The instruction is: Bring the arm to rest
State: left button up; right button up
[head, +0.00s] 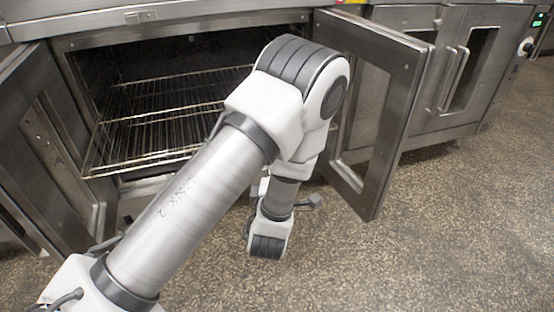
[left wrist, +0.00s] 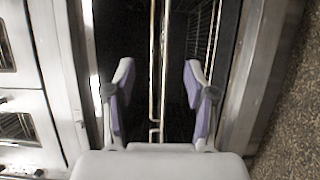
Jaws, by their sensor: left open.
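My left arm (head: 190,205) comes in from the lower left of the head view and bends at the elbow in front of an open oven. Its lower links hang down over the floor. The jaws of my left gripper cannot be made out in the head view. In the left wrist view, my left gripper (left wrist: 158,82) is open, with two purple-padded fingers apart and nothing between them. Beyond the fingers are a dark opening and thin metal rods. My right gripper is in neither view.
The open oven holds wire racks (head: 150,125). Its right door (head: 375,120) stands open close to my arm, and its left door (head: 45,160) is open too. A closed oven (head: 460,75) stands at right. The speckled floor (head: 420,250) is clear at lower right.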

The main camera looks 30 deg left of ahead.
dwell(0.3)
pick_arm(q)
jog(key=s+f+m+g+h, duration=0.2)
jog(key=s+f+m+g, duration=0.15)
jog(key=s+f, duration=0.55)
jog(key=s+f+m+g+h, duration=0.25)
jog(key=s+f+g, duration=0.2)
jog(key=f, duration=0.85)
jog(key=s+d+f+m+g+h, duration=0.2)
jog(key=s+d+f+m+g, duration=0.15)
jog(key=s+m, duration=0.4)
jog(key=s+d+f+m+g+h, duration=0.2)
jog(key=s+m+g, duration=0.2)
jog(key=s+m, duration=0.35)
notch_tip(320, 180, up, 36)
jog(key=m+p, duration=0.2)
jog(key=p, duration=3.4)
jog(key=shift+d, duration=0.15)
